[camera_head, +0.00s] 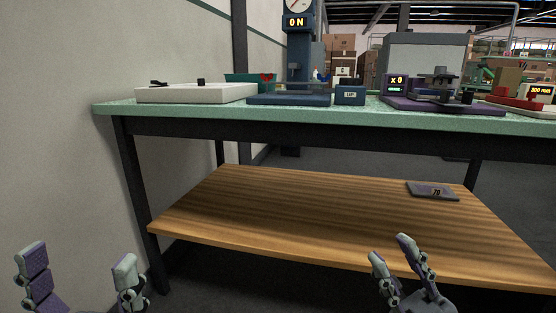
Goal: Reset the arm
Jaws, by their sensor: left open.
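My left gripper (78,268) is at the lower left of the head view, with its two fingers wide apart and nothing between them. My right gripper (391,250) is at the lower right, in front of the wooden lower shelf. Its two fingertips stand apart, with a narrower gap than the left one, and nothing shows between them. Both grippers are below the level of the tabletop, and I see no contact with the table. The arms behind them are mostly out of the frame.
A green-topped table (200,112) bears a white tray (195,94), a blue machine (298,70) reading "ON", and a purple device (440,104). A wall (90,60) stands at the left.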

